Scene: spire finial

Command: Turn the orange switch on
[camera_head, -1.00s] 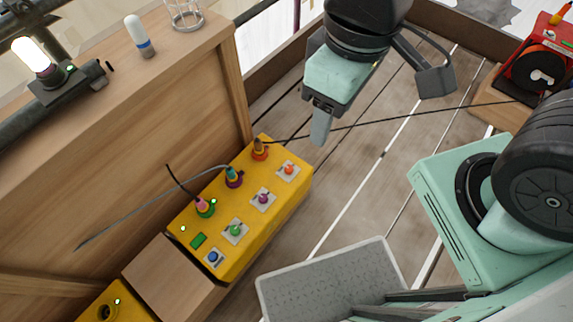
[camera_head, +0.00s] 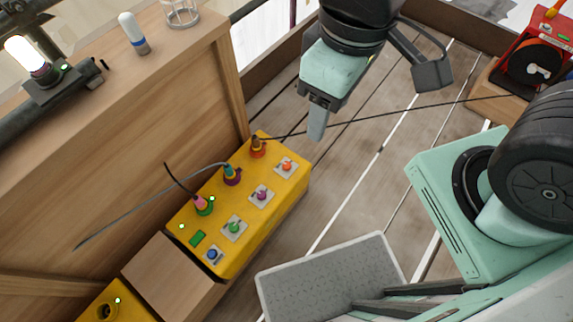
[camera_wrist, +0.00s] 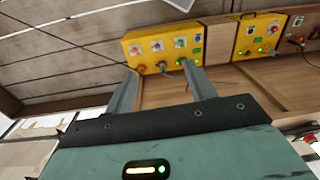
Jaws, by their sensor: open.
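The orange switch (camera_head: 287,166) sits on a small pale plate at the far right end of the yellow box's top (camera_head: 255,215). Beside it on the box are a purple switch (camera_head: 262,194), a green switch (camera_head: 234,227) and a blue button (camera_head: 212,254). My gripper (camera_head: 318,125) hangs above and to the right of the orange switch, apart from it, with nothing held. In the wrist view my gripper (camera_wrist: 160,85) has its two fingers spread, with the yellow box (camera_wrist: 184,47) beyond them. The orange switch also shows there (camera_wrist: 135,50), small.
Orange, purple and green plugs (camera_head: 231,174) stand along the box's wall side, with cables running off. A wooden bench wall (camera_head: 150,130) rises close on the left. A black cable (camera_head: 400,117) crosses behind my gripper toward a red reel (camera_head: 530,68).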

